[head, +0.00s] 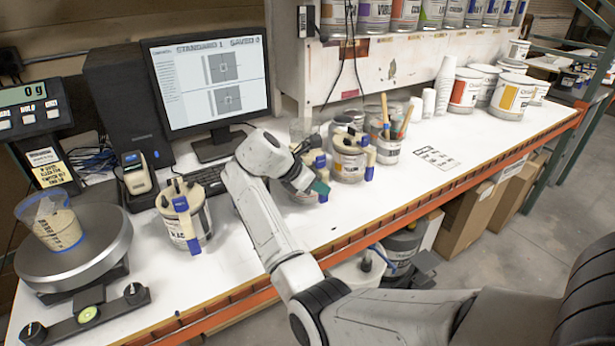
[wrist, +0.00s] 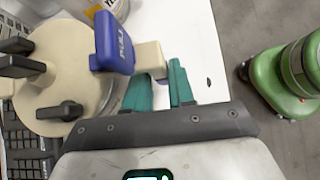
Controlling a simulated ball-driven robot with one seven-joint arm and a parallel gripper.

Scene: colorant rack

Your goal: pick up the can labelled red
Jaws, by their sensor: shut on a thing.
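My gripper (head: 320,188) is at the middle of the bench in the head view, by a can (head: 303,197) that my arm largely hides. In the wrist view, the gripper's green fingers (wrist: 160,88) are close together at the cream spout piece beside the blue pull handle (wrist: 113,42). The gripper is shut on this part of the can, whose round cream lid (wrist: 68,60) has dark knobs. The can's label is hidden, so I cannot read its colour name. I cannot tell whether the can is clear of the bench.
A similar can with a yellow label (head: 350,160) stands close to the right. Another lidded can (head: 184,217) stands to the left, near the scale (head: 75,245). A keyboard (head: 228,195) lies behind my arm. The bench is clear at its right front.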

